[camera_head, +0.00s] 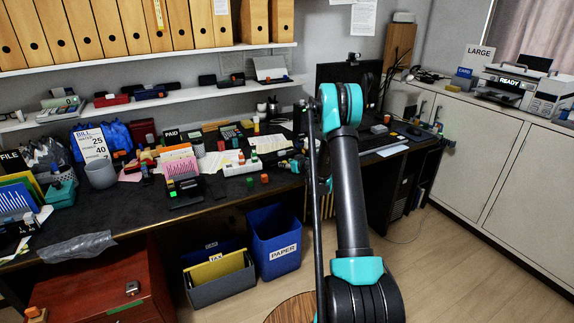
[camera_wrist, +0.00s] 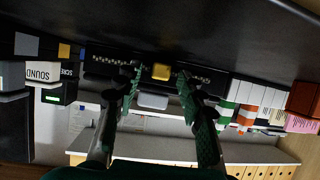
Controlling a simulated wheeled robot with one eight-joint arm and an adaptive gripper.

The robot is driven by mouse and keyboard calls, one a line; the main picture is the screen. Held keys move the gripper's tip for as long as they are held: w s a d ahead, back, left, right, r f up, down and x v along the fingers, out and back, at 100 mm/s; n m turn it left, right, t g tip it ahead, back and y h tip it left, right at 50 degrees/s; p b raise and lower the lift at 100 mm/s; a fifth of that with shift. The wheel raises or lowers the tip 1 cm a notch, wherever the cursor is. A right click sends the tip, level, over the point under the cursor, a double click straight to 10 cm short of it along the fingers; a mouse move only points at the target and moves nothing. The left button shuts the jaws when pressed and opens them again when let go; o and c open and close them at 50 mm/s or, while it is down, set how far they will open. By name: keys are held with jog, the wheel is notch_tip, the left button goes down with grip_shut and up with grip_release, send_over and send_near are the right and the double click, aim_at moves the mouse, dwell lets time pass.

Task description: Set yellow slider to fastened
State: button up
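The yellow slider (camera_wrist: 161,72) is a small yellow block at the middle of a long black bar with pale marks in the wrist view. My gripper (camera_wrist: 160,80) is open, with one green-padded finger to each side of the slider. The fingers look empty, and I cannot tell whether either touches the slider or the bar. The wrist picture is upside down, with the dark desk surface at the top. In the head view my arm hides part of the desk, and I cannot make out the slider there. I cannot read whether it is fastened.
In the wrist view, a box marked SOUND (camera_wrist: 44,72) stands left of the bar and white and coloured blocks (camera_wrist: 250,95) stand to the right. In the head view, the dark desk (camera_head: 110,215) is crowded. A blue PAPER bin (camera_head: 275,250) stands on the floor below it.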

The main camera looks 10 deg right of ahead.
jog(key=v, duration=1.1)
jog(key=shift+s+d+r, duration=0.1)
jog(key=shift+s, duration=0.15)
